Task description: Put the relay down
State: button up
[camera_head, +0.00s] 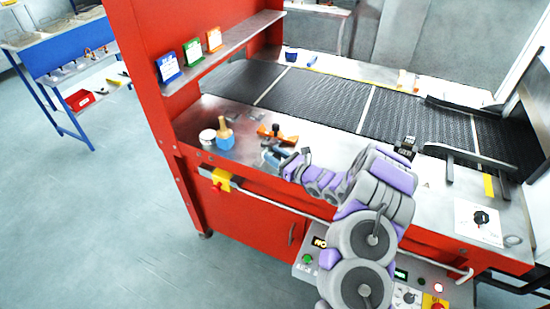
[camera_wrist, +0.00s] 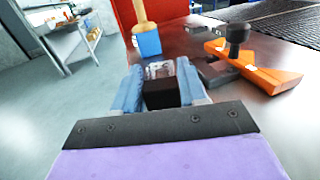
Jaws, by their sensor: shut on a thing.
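My gripper (camera_wrist: 162,92) shows in the wrist view with its two blue fingers shut on the relay (camera_wrist: 160,93), a small block with a clear top and a black lower part. In the head view my gripper (camera_head: 278,157) is low over the metal ledge (camera_head: 225,108) at the front of the red machine. The relay is too small and covered to make out there. I cannot tell whether the relay touches the ledge.
A blue block with a wooden handle (camera_head: 224,134) stands beyond the gripper, beside a round white-topped container (camera_head: 207,137). An orange piece with a black knob (camera_wrist: 260,68) lies close on the right. The black mesh belt (camera_head: 315,97) runs behind. Bare ledge lies between these things.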

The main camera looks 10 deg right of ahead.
jog(key=shift+f, duration=0.2)
jog(key=shift+f, duration=0.5)
jog(key=o, duration=1.1)
jog(key=shift+c, duration=0.2)
jog(key=shift+r, duration=0.1)
jog(key=shift+s+d+r, duration=0.1)
jog(key=shift+r, duration=0.5)
jog(key=p+v, duration=0.1)
jog(key=v, duration=1)
jog(key=shift+p, duration=0.4)
jog(key=shift+s+d+f, duration=0.1)
jog(key=shift+s+d, duration=0.1)
jog(key=shift+s, duration=0.1)
